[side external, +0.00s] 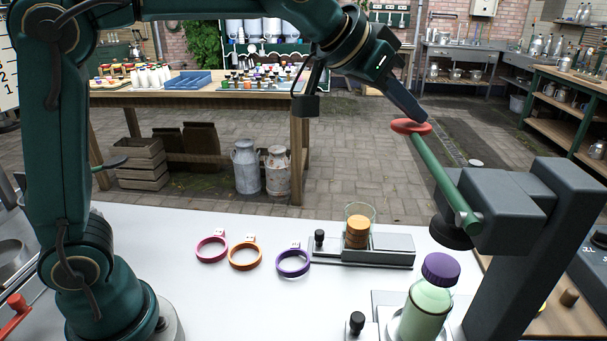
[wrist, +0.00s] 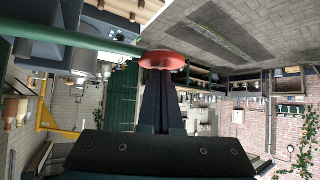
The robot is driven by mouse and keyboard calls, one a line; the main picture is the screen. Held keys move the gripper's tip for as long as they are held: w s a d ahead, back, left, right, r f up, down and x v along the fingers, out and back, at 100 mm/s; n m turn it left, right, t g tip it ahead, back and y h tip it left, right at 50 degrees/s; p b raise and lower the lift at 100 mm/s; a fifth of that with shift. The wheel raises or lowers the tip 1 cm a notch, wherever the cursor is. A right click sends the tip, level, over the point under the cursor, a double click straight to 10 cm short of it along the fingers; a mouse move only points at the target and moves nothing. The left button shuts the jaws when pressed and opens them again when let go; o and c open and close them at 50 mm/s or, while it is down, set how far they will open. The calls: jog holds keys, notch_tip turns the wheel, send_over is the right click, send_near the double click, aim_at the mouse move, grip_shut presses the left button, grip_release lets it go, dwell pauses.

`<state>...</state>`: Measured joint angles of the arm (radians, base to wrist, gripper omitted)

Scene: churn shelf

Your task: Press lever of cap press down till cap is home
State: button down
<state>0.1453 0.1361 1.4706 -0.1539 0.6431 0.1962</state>
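The cap press (side external: 520,215) is a dark grey column and head at the right in the side view. Its green lever (side external: 440,175) slopes up and away from the head to a red knob (side external: 408,127). The lever and the red knob (wrist: 163,60) also show in the wrist view. My gripper (side external: 424,117) has its fingers together, with the tips at the knob and seemingly touching it. Nothing shows between the fingers. A pale green bottle (side external: 426,308) with a purple cap (side external: 441,268) stands upright below the black press pad (side external: 450,234), with a gap between cap and pad.
Three rings, pink (side external: 211,249), orange (side external: 244,256) and purple (side external: 293,263), lie on the white bench (side external: 230,305). A grey fixture (side external: 375,251) holds a glass with orange-brown pieces (side external: 357,232). A black-knobbed post (side external: 357,323) stands left of the bottle.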

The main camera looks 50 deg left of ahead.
aim_at(399, 126)
jog(key=shift+f, duration=1.75)
jog(key=shift+s+d+f, duration=0.1)
jog(key=shift+f, duration=0.65)
